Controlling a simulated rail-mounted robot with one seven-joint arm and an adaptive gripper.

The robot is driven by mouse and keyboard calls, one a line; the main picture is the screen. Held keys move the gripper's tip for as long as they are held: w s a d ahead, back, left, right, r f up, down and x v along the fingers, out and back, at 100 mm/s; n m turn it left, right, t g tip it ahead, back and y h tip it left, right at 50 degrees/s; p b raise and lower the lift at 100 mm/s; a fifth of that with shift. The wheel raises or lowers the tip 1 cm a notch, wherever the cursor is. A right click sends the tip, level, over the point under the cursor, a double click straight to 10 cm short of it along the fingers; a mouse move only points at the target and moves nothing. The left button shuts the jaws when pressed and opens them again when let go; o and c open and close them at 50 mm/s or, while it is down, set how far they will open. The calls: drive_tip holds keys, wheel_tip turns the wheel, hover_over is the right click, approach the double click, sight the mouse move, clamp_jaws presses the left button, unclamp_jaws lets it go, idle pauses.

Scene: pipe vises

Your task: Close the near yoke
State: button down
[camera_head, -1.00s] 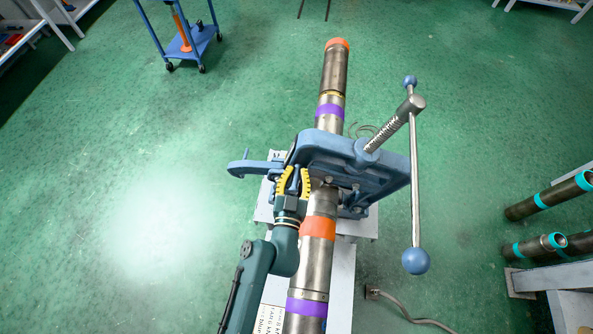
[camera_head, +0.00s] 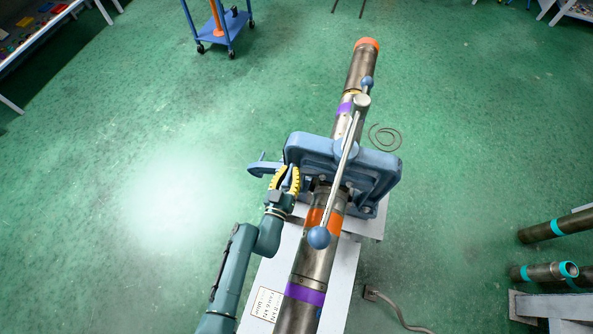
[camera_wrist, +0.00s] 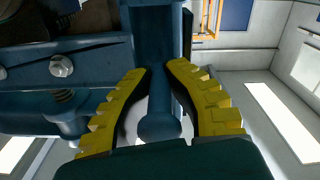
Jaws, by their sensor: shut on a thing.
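The near yoke (camera_head: 372,162) is a blue frame standing across the pipe (camera_head: 312,262). Its screw points up toward the camera, with a long steel bar ending in blue balls (camera_head: 318,238). A blue hooked arm (camera_head: 264,168) sticks out at the left of the vise. My gripper (camera_head: 286,180) is at the yoke's left side, left of the pipe. In the wrist view its yellow fingers (camera_wrist: 158,72) are shut around a rounded blue post (camera_wrist: 160,126) on the yoke. Whether the hooked arm engages the yoke cannot be told.
The vise stands on a pale bench (camera_head: 258,290) that runs under the pipe. A blue cart (camera_head: 218,30) stands at the upper left. More pipes (camera_head: 545,271) lie on a rack at the right. The floor at left is clear.

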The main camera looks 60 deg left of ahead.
drive_tip(key=c, duration=1)
unclamp_jaws()
drive_tip(key=shift+s+a+f, duration=0.15)
drive_tip(key=shift+f, duration=0.05)
drive_tip(key=v, duration=1.2)
drive_tip(key=shift+r, duration=0.1)
